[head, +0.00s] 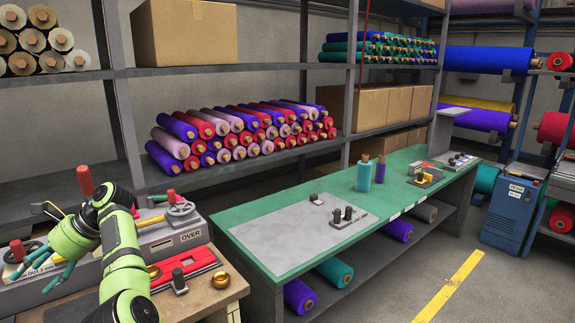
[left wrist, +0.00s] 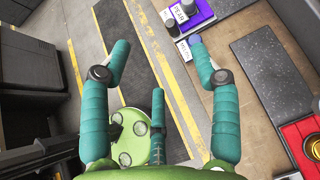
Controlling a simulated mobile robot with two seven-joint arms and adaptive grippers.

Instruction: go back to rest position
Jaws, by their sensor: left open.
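My left gripper (head: 32,264) is at the lower left of the head view, on the green arm that rises from the bottom edge. Its teal fingers point left, over the left end of a small wooden bench (head: 222,295). In the left wrist view the fingers of the left gripper (left wrist: 165,68) are spread wide with nothing held between them. Below them are dark matting (left wrist: 128,70) and yellow floor stripes (left wrist: 172,85). My right gripper does not show in either view.
A grey machine (head: 180,237) marked "OVER" stands close beside the arm. A red fixture (head: 190,266) and a brass bowl (head: 220,280) sit on the bench. Right is a green-topped table (head: 290,212); shelves of felt rolls (head: 240,130) stand behind.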

